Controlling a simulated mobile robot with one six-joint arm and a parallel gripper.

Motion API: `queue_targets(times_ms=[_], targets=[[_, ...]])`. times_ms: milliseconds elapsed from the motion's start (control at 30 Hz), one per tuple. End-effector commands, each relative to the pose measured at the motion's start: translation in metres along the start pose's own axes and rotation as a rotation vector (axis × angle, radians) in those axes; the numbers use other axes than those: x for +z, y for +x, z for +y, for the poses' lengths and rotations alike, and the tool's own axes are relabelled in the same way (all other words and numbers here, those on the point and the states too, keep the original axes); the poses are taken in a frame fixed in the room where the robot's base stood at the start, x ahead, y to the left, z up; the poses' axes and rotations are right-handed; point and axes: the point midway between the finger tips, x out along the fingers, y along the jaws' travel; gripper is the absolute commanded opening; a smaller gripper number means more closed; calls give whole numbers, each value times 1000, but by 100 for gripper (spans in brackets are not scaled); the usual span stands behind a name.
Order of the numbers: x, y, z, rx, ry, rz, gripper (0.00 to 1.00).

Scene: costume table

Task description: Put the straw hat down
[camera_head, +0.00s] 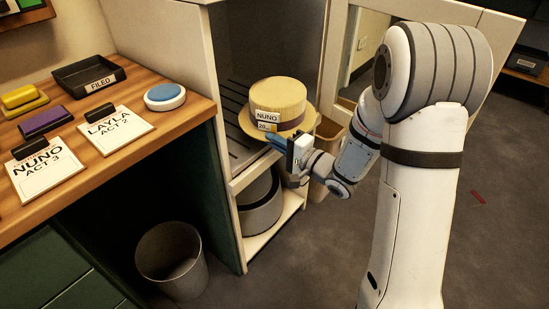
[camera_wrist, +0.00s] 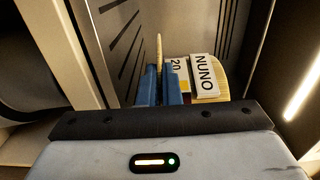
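The straw hat (camera_head: 277,97) is pale yellow with a dark band and a flat crown, and it is upright in the head view. Tags on its front read NUNO and 20. My gripper (camera_head: 279,142) has its blue fingers at the near edge of the brim. In the wrist view, the hat (camera_wrist: 222,72) shows beyond the fingers, and its thin brim stands between the two fingers of my gripper (camera_wrist: 160,84), which is shut on it. The hat is at the mouth of the cabinet's slatted compartment (camera_head: 238,153). I cannot tell whether it touches the shelf.
A grey round box (camera_head: 260,207) sits on the lower shelf. The wooden counter (camera_head: 98,172) at left holds cards, a FILED tray (camera_head: 88,76) and a blue button (camera_head: 165,94).

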Motion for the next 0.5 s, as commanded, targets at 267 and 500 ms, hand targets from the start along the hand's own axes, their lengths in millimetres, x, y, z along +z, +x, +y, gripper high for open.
queue_targets(times_ms=[267,500], targets=[[1,0,41,0,1,0,0],[1,0,70,-1,0,-1,0]])
